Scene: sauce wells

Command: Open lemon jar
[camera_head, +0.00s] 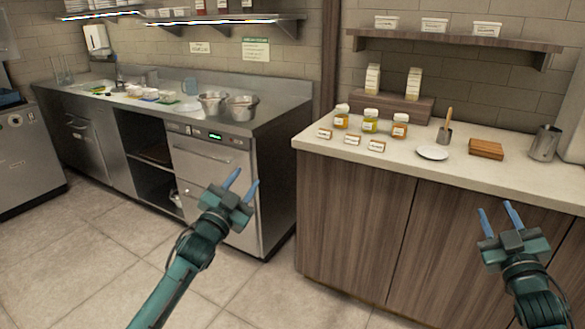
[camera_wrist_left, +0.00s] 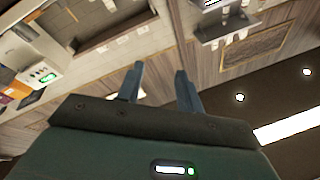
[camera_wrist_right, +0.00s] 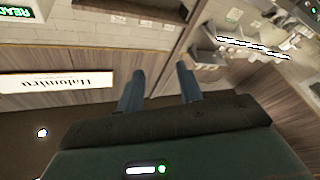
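Three small lidded jars stand in a row on the pale counter at the right in the head view: an amber-yellow jar (camera_head: 341,121), a yellow-green jar (camera_head: 370,125) and an orange jar (camera_head: 400,130). All have yellowish or white lids that look on. Their labels are too small to read, so I cannot tell which is lemon. My left gripper (camera_head: 242,183) is open and empty in front of the steel cabinets, left of the jars. My right gripper (camera_head: 497,208) is open and empty in front of the wooden cabinet, right of the jars.

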